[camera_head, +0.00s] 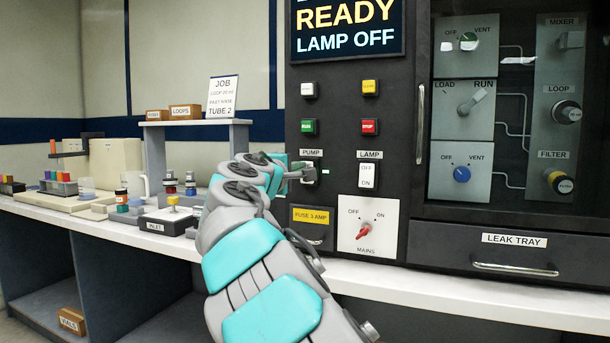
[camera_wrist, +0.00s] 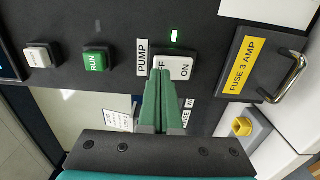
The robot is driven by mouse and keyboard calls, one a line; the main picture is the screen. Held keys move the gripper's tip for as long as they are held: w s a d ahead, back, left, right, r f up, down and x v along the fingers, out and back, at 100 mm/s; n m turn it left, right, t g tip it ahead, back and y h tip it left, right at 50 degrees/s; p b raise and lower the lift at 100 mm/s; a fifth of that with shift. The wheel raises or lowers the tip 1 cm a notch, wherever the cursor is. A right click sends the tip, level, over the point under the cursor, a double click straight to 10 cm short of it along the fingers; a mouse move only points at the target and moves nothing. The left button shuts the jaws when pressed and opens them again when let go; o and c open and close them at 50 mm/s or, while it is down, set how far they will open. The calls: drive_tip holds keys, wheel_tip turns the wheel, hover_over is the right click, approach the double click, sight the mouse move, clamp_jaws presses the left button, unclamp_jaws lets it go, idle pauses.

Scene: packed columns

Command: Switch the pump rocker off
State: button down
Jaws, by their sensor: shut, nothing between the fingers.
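The pump rocker (camera_wrist: 184,68) is a white switch in the dark panel, beside its PUMP label (camera_wrist: 143,58). In the wrist view its ON half is clear and its OFF half is partly covered by my fingertips. A small green light (camera_wrist: 174,36) glows beside it. My gripper (camera_wrist: 160,76) is shut and empty, its green fingers pointing at the OFF half. I cannot tell whether the tips touch it. In the head view my gripper (camera_head: 301,175) is at the panel under the PUMP label (camera_head: 311,153), hiding much of the rocker.
The lamp rocker (camera_head: 367,177) is just right of the pump rocker. A green RUN button (camera_head: 308,127) and red STOP button (camera_head: 370,127) are above. The fuse drawer (camera_head: 312,216) and red mains knob (camera_head: 364,231) are below. The bench at left holds tubes and bottles.

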drive_tip(key=shift+w+d+p, duration=0.25)
drive_tip(key=shift+w+p, duration=0.05)
drive_tip(key=shift+w, duration=0.4)
idle(0.5)
drive_tip(key=shift+s, duration=0.15)
drive_tip(key=b+v, duration=0.1)
drive_tip(key=v, duration=0.5)
drive_tip(key=shift+s+a, duration=0.15)
drive_tip(key=shift+s, duration=0.25)
